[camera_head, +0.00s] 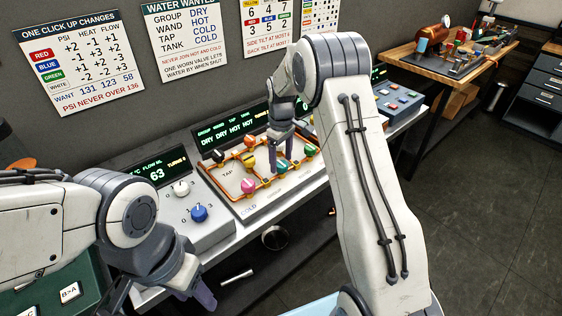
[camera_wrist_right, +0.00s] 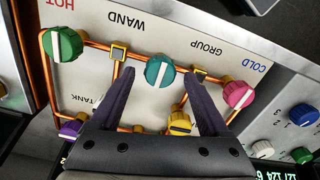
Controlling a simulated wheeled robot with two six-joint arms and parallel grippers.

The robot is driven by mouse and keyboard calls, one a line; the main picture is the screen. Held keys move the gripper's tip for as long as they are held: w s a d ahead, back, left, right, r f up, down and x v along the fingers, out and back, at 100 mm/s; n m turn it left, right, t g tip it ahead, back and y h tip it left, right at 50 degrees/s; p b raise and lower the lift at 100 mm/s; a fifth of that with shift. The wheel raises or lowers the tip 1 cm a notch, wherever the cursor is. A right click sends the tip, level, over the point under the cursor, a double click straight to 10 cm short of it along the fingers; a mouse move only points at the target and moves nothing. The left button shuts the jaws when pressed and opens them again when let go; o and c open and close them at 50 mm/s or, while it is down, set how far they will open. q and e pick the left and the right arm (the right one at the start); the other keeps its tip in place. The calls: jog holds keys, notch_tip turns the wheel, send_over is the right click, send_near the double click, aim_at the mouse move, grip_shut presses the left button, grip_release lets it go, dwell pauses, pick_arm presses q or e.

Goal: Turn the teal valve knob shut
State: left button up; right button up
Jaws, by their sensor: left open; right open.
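The teal valve knob (camera_wrist_right: 160,71) has a white stripe and sits on the copper pipe of a valve panel. In the right wrist view its stripe runs nearly up and down, across the pipe. It also shows in the head view (camera_head: 282,167), partly hidden by a finger. My right gripper (camera_wrist_right: 162,72) is open, pointing down at the panel, with one fingertip on each side of the teal knob. I cannot tell whether the fingers touch it. My left gripper (camera_head: 198,296) is low at the left front, away from the panel.
A pink knob (camera_wrist_right: 238,93), a green knob (camera_wrist_right: 63,44), a yellow knob (camera_wrist_right: 180,122) and a purple knob (camera_wrist_right: 72,128) stand close by. The panel display (camera_head: 229,137) reads DRY DRY HOT HOT. A blue dial (camera_head: 199,213) is on the unit to the left.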

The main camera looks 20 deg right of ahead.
aim_at(281, 163)
notch_tip(281, 163, up, 9)
jog(key=b, duration=0.1)
jog(key=shift+r, duration=0.2)
